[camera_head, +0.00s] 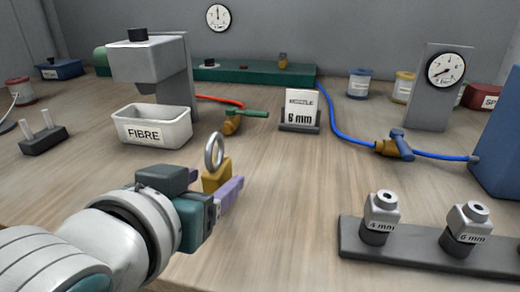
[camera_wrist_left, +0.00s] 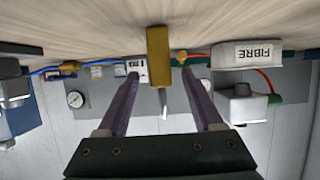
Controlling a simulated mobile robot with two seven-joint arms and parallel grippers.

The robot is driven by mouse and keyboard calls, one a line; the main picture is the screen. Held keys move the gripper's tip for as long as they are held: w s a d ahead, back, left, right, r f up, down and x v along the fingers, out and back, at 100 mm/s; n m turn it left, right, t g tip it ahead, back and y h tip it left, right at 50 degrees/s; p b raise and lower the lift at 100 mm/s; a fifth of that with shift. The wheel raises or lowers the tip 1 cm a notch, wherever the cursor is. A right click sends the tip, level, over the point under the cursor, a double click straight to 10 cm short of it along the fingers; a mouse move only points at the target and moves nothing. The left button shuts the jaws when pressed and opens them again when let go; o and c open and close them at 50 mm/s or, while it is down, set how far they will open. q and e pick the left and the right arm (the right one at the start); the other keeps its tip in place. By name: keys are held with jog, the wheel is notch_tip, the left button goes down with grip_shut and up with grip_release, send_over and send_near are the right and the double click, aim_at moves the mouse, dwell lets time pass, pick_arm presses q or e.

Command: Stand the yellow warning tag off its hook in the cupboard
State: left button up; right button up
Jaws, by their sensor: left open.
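A yellow block-shaped tag (camera_head: 216,178) with an upright silver ring (camera_head: 214,151) on top is at my left gripper (camera_head: 209,190), near the table's front left. My left gripper is open. In the left wrist view, where the scene is upside down, the tag (camera_wrist_left: 158,55) lies between the lines of the two spread purple fingers, with a gap on both sides. Its lower part in the head view is hidden by a finger, so I cannot tell how it rests. I see no cupboard or hook. My right gripper is not in view.
A white FIBRE tub (camera_head: 152,128) stands behind my left gripper. A brown-and-green valve (camera_head: 232,122) and a NOZZLE 6 mm sign (camera_head: 300,112) are farther back. A dark rack (camera_head: 400,250) with two nozzles is at front right. The table's middle is clear.

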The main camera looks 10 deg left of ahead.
aim_at(209, 181)
pick_arm(q)
jog(key=x, duration=0.3)
jog(key=shift+w+f+b, duration=0.1)
jog(key=shift+w+b, duration=0.15)
jog(key=shift+b, duration=0.05)
jog(key=shift+c, duration=0.2)
grip_shut()
